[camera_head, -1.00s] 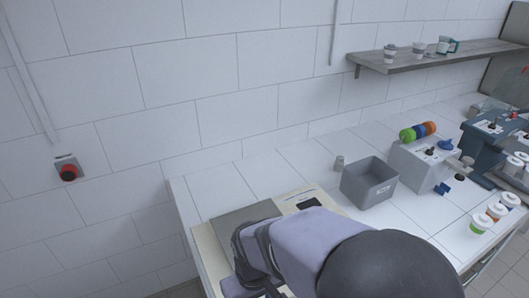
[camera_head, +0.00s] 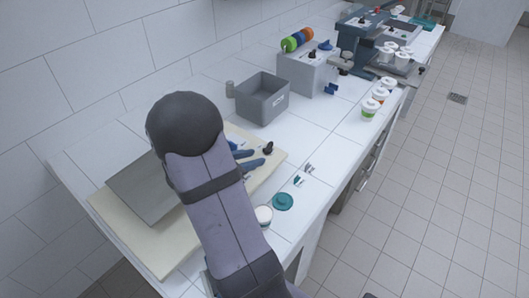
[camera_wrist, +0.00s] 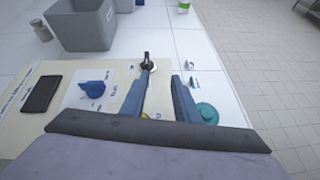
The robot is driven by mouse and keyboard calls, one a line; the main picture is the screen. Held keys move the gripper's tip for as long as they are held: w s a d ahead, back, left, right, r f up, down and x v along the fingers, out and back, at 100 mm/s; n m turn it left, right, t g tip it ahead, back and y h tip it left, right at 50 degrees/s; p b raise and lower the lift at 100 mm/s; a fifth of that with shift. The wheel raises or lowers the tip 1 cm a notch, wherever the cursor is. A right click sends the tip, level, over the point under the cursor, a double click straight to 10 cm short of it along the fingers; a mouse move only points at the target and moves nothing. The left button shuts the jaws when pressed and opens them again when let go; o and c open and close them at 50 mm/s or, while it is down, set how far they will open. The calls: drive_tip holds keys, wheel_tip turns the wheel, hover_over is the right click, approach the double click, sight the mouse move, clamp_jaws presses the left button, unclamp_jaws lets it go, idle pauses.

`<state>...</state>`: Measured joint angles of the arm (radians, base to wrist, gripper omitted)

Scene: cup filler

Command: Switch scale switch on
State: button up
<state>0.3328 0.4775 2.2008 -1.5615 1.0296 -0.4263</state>
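The scale is a cream base (camera_head: 142,238) with a grey plate (camera_head: 142,190). Its panel shows in the wrist view with a black display (camera_wrist: 41,93) and a blue knob (camera_wrist: 93,88) at left. The scale switch is a small black lever on a round metal base (camera_wrist: 147,62); in the head view the switch (camera_head: 267,148) stands just beyond my fingertips. My gripper (camera_wrist: 164,76) is open and empty, its two blue fingers apart. In the wrist view the left fingertip overlaps the switch's lower edge; I cannot tell if they touch. My arm hides part of the scale in the head view.
A teal disc (camera_head: 283,201) and a white-topped cup (camera_head: 264,215) are near the table's front edge. A grey machine (camera_head: 306,72) and lidded cups (camera_head: 376,97) are farther along.

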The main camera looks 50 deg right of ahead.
sight(268, 145)
drive_tip(key=shift+w+d+f+n+t+h, duration=0.2)
drive_tip(key=shift+w+d+n+t+h, duration=0.3)
drive_tip(key=shift+w+d+n, duration=0.65)
drive_tip(key=shift+b+x, duration=1.35)
drive_tip(key=shift+x, duration=2.35)
drive_tip(key=shift+s, duration=0.15)
clamp_jaws()
